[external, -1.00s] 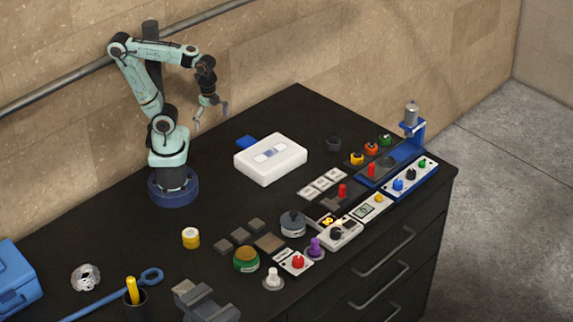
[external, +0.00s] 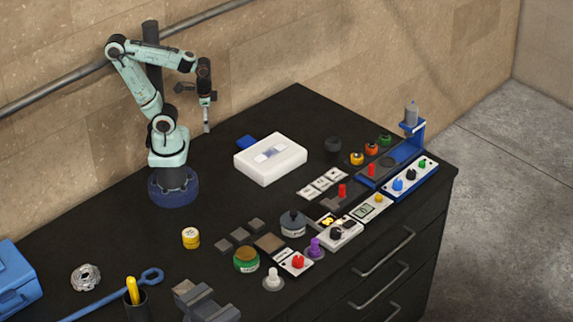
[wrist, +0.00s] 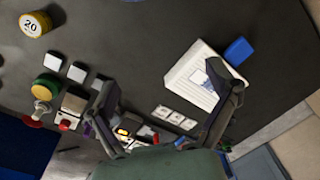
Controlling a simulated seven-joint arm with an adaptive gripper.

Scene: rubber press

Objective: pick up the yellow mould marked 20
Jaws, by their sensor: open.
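The yellow mould (external: 190,238) is a short cylinder with a pale top, standing on the dark bench in front of my base. In the wrist view the yellow mould (wrist: 34,25) is at the upper left, and its white top reads 20. My gripper (external: 207,128) hangs above the back of the bench, behind and apart from the mould. In the wrist view my gripper (wrist: 163,85) has its two fingers spread wide with nothing between them. The mould is well off to the left of the fingers there.
A white box (external: 270,159) stands right of my base. Small dark blocks (external: 240,235) and a green-and-orange round piece (external: 246,259) lie right of the mould. Bench around the mould is clear.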

